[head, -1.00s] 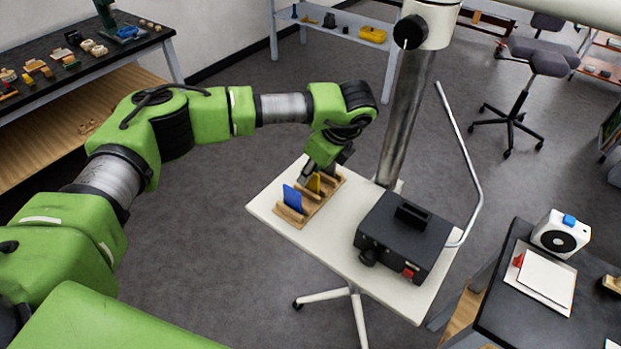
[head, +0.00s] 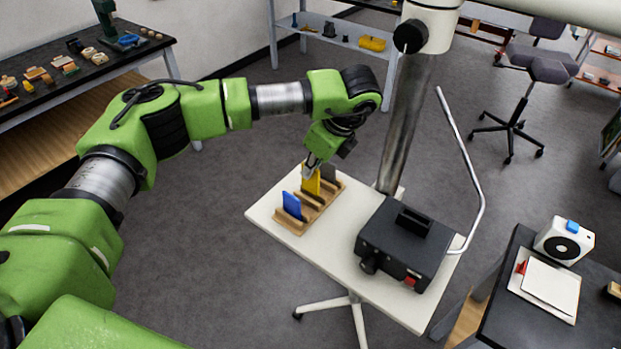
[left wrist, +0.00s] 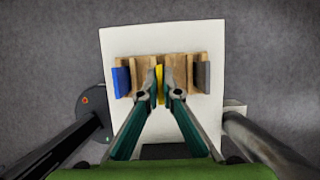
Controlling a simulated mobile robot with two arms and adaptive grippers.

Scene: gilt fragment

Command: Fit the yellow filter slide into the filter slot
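The yellow filter slide (head: 311,183) stands upright at the wooden rack (head: 326,204), between the blue slide and a dark grey slide. My left gripper (head: 310,169) is above the rack, shut on the slide's upper part. In the left wrist view the yellow slide (left wrist: 159,84) is pinched between the two fingertips (left wrist: 159,92). It shows tall above the rack; I cannot tell if its lower edge is clear of the groove. The black projector box (head: 405,243) stands to the right, with a raised slotted part (head: 412,219) on top. My right gripper is not in view.
The blue slide (head: 292,206) and dark grey slide (head: 328,172) sit in the rack. The white table top (head: 325,255) is bare between rack and box. A grey column (head: 405,130) rises behind the box, and a bent metal rod (head: 468,165) stands at its right.

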